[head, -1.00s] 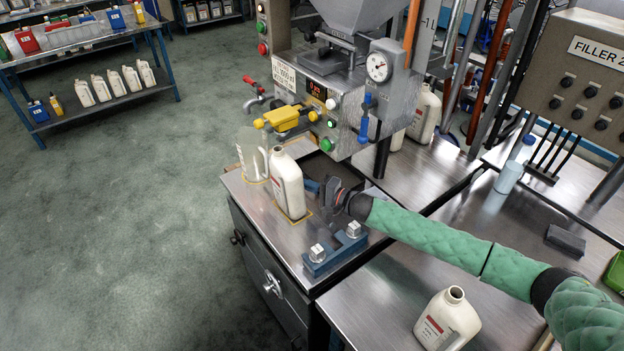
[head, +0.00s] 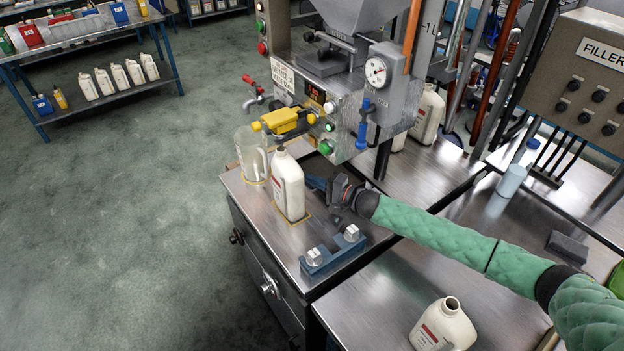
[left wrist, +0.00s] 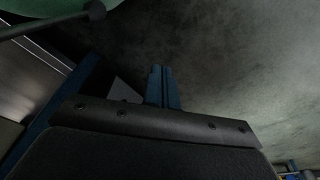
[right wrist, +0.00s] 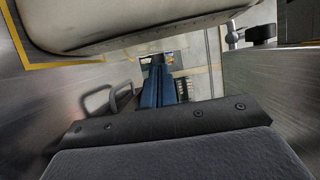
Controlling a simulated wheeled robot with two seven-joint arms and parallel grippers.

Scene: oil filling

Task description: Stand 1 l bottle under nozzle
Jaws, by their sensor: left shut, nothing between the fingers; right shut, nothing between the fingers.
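A white 1 l bottle (head: 289,187) with a red-and-white label stands upright inside a yellow outlined square on the steel table. Its open mouth is just below the yellow nozzle part (head: 283,120) of the filling machine; I cannot tell whether it is exactly centred. My right gripper (head: 317,184) is shut and empty, low beside the bottle on its right. In the right wrist view the shut blue fingers (right wrist: 158,86) show below the bottle's side (right wrist: 120,24), with a gap between. My left gripper (left wrist: 161,86) is shut and empty in the left wrist view, above the floor; the head view does not show it.
A translucent jug (head: 250,155) stands left of the bottle. A blue clamp block (head: 333,252) with two metal knobs sits at the table's front. Another open white bottle (head: 444,326) stands on the near bench. The filler control box (head: 575,70) is at the right.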

